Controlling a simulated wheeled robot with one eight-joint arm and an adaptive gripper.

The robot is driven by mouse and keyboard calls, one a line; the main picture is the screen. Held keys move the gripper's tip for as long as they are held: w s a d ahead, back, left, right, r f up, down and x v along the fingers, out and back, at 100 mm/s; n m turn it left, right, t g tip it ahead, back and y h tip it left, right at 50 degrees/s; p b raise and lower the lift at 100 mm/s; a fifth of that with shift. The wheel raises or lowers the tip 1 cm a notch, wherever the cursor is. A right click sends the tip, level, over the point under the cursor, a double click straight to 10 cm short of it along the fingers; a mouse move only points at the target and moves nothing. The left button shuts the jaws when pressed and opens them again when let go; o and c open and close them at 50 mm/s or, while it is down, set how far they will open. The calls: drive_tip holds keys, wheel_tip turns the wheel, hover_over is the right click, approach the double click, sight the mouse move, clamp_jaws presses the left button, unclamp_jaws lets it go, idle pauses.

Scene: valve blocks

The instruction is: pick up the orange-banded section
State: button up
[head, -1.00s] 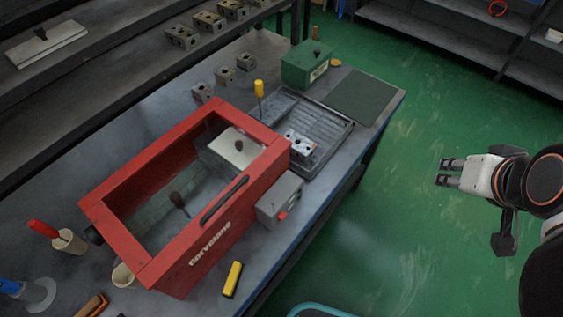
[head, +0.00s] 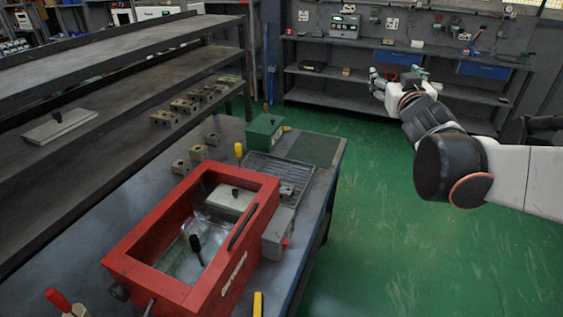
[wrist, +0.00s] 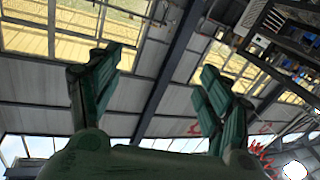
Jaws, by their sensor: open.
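I cannot make out an orange band on any block in these views. A light metal valve block (head: 287,190) lies in the ribbed grey tray (head: 262,166) on the bench, small and partly hidden behind the red box. Other grey blocks (head: 198,153) stand on the bench behind the red box. My gripper (head: 396,76) is raised at the upper right over the floor side, far from the bench. In the wrist view my gripper (wrist: 158,68) points at the roof, its two fingers wide apart with nothing between them.
A red open-topped box (head: 150,250) with a black handle fills the bench front. A green box (head: 265,131) and a dark green mat (head: 314,150) are at the bench's far end. More blocks (head: 186,105) sit on the left shelf (head: 110,125). The green floor (head: 400,260) at right is clear.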

drive_tip(key=w+a+f+n+t+y, duration=0.1)
drive_tip(key=w+a+f+n+y, duration=0.1)
drive_tip(key=w+a+n+y, duration=0.5)
drive_tip(key=n+g+y+b, duration=0.2)
drive_tip(key=n+g+y, duration=0.45)
drive_tip(key=g, duration=0.75)
hover_over(282, 187)
drive_tip(key=s+d, duration=0.4)
drive_tip(key=d, duration=0.8)
wheel_tip(282, 187, down, 38)
drive_tip(key=shift+m, duration=0.25)
drive_tip(key=x, duration=0.2)
drive_tip(key=b+x, duration=0.1)
drive_tip(key=x, duration=0.4)
drive_tip(key=shift+s+a+f, duration=0.1)
drive_tip(key=shift+s+a, duration=0.1)
drive_tip(key=shift+a, duration=0.25)
drive_tip(key=shift+b+x, duration=1.45)
drive_tip(key=shift+x, duration=1.5)
drive_tip(key=c, duration=1.5)
drive_tip(key=shift+r, duration=0.25)
